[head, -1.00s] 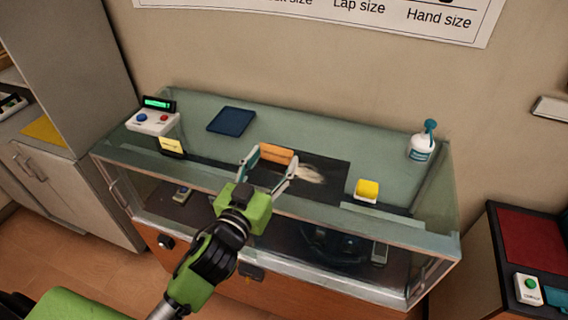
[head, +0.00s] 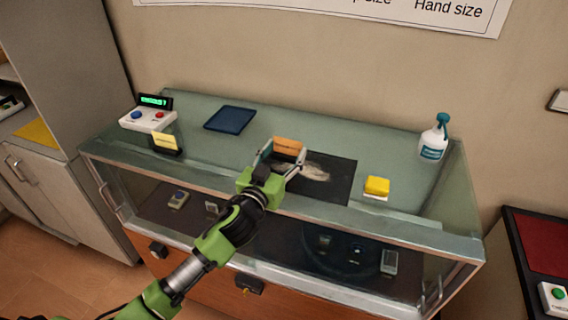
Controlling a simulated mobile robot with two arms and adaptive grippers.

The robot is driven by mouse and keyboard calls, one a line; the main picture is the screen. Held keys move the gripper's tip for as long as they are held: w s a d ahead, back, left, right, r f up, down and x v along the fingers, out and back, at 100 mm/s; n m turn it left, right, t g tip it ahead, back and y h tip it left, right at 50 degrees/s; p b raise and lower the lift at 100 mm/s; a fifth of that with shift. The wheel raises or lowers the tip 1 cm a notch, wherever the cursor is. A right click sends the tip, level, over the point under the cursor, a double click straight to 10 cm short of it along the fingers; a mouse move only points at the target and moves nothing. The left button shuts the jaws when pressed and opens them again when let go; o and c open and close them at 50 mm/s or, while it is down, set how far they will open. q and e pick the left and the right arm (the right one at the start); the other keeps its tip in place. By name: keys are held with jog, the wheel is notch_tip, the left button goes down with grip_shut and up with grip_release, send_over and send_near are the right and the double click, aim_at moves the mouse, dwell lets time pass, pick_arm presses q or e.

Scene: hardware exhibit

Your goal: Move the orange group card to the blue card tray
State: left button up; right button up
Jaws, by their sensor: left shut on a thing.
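The orange group card (head: 288,146) is between the fingers of my left gripper (head: 281,156), above the glass display case top near the dark mat. My left gripper is shut on it, with the arm coming up from the lower left. The blue card tray (head: 230,119) lies flat and empty on the case top, to the left of the card and apart from it. My right gripper is not in view.
The dark mat (head: 335,184) bears a pale smear. Glass is clear between tray and card.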

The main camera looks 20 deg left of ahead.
pick_arm(q)
jog(key=shift+f, duration=0.7)
jog(key=shift+f, duration=0.1)
jog(key=shift+f+b, duration=0.15)
jog(key=shift+b, duration=0.2)
jog(key=o, duration=1)
jog(key=shift+o, duration=0.2)
jog(key=shift+s, duration=0.1)
